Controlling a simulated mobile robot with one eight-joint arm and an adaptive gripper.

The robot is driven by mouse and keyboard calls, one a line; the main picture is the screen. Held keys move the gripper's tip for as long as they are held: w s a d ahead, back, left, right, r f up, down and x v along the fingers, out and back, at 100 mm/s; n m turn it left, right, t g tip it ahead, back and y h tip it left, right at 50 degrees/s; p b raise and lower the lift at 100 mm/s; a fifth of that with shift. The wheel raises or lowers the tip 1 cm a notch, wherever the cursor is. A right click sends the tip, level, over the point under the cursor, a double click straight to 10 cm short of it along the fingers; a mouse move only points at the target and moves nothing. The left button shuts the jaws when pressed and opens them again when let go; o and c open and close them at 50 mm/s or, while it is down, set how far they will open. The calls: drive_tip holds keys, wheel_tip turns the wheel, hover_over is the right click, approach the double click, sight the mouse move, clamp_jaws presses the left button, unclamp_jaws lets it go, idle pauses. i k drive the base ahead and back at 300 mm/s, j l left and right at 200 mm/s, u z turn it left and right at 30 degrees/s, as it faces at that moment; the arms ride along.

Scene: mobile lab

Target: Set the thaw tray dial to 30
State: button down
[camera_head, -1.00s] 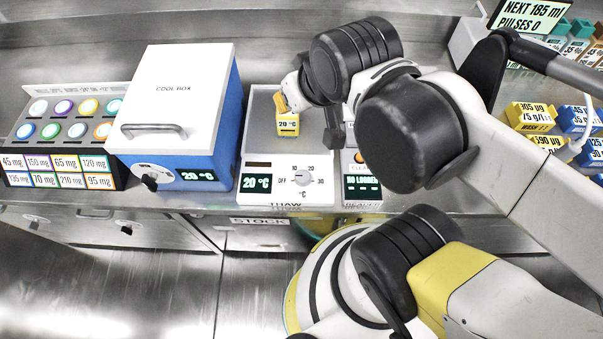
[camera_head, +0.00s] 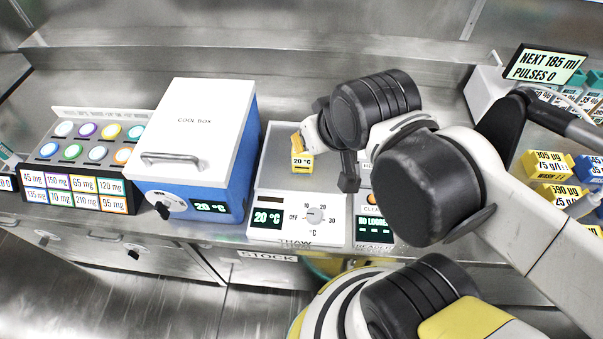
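The thaw tray (camera_head: 268,172) stands in the middle of the counter, right of the cool box. Its white dial (camera_head: 315,215) is on the front panel, with marks OFF, 10, 20 and 30. Which mark the pointer meets is too small to tell. The tray's display (camera_head: 267,218) reads 20 °C. A small yellow block (camera_head: 302,161) marked 20 °C is on the tray's top. The end of my arm hangs over the tray's right side, above and behind the dial. My gripper's fingers are largely hidden by the arm, and their opening cannot be made out.
The blue and white cool box (camera_head: 196,140) stands close on the left, with a rack of coloured round pads (camera_head: 85,153) beyond it. A reader (camera_head: 376,228) adjoins the tray's right side. Yellow and blue labelled boxes (camera_head: 557,165) are at far right.

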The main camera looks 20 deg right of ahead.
sight(314, 216)
drive_tip(key=k+l+u, duration=0.15)
drive_tip(key=k+l, duration=0.2)
drive_tip(key=l, duration=0.2)
drive_tip(key=k+l+u, duration=0.1)
drive_tip(key=k+l, duration=0.25)
drive_tip(key=l, duration=0.15)
